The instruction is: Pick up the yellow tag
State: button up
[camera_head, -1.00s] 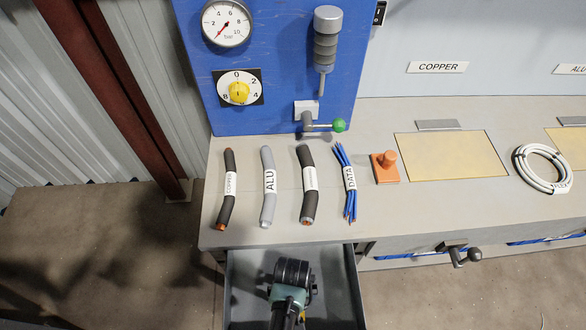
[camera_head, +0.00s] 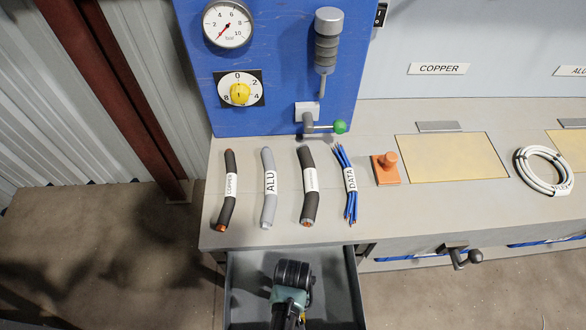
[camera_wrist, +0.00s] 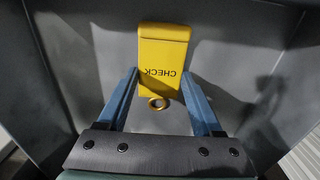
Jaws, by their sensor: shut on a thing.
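The yellow tag (camera_wrist: 164,50) shows in the wrist view, with the word CHECK on it and a ring at its near end. My gripper (camera_wrist: 160,82) has its two blue fingers on either side of the tag's lower part and is shut on it. In the head view my gripper's fingers are hidden below my wrist, which is inside the open grey drawer (camera_head: 243,292). The tag cannot be made out clearly in the head view.
The drawer walls stand close around my arm. On the bench (camera_head: 385,215) above lie a copper cable (camera_head: 229,205), an ALU cable (camera_head: 268,205), a dark cable (camera_head: 309,207) and a blue DATA bundle (camera_head: 350,205). An orange knob block (camera_head: 387,172) stands to their right.

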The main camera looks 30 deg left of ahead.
notch_tip(320, 180, up, 10)
jog(key=p, duration=0.1)
jog(key=shift+p, duration=0.35)
dwell(0.8)
